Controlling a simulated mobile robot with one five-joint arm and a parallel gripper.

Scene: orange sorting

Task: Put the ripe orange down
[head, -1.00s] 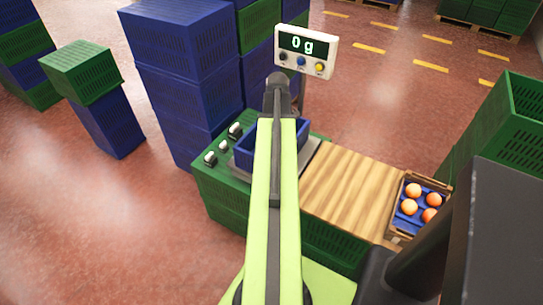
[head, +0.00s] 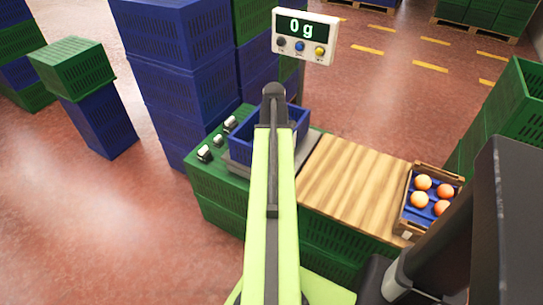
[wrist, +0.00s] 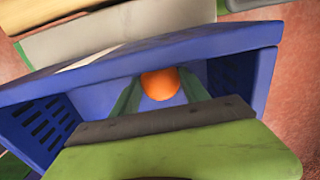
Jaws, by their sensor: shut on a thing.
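An orange (wrist: 160,84) sits between the two fingers of my gripper (wrist: 158,91) in the wrist view. My gripper is shut on it. The fingers and the orange are within the outline of a blue crate (wrist: 180,47), inside or just above it; the exact height over its floor cannot be told. In the head view the blue crate (head: 240,143) stands on the scale, and my arm hides its middle, the gripper and the orange. The scale display (head: 304,36) reads 0 g.
A wooden slatted surface (head: 350,185) lies right of the scale. Beyond it stands a wooden box (head: 408,217) holding several oranges (head: 420,200). Tall stacks of blue crates (head: 165,70) rise behind and left of the scale. Open red floor (head: 80,220) is at the left.

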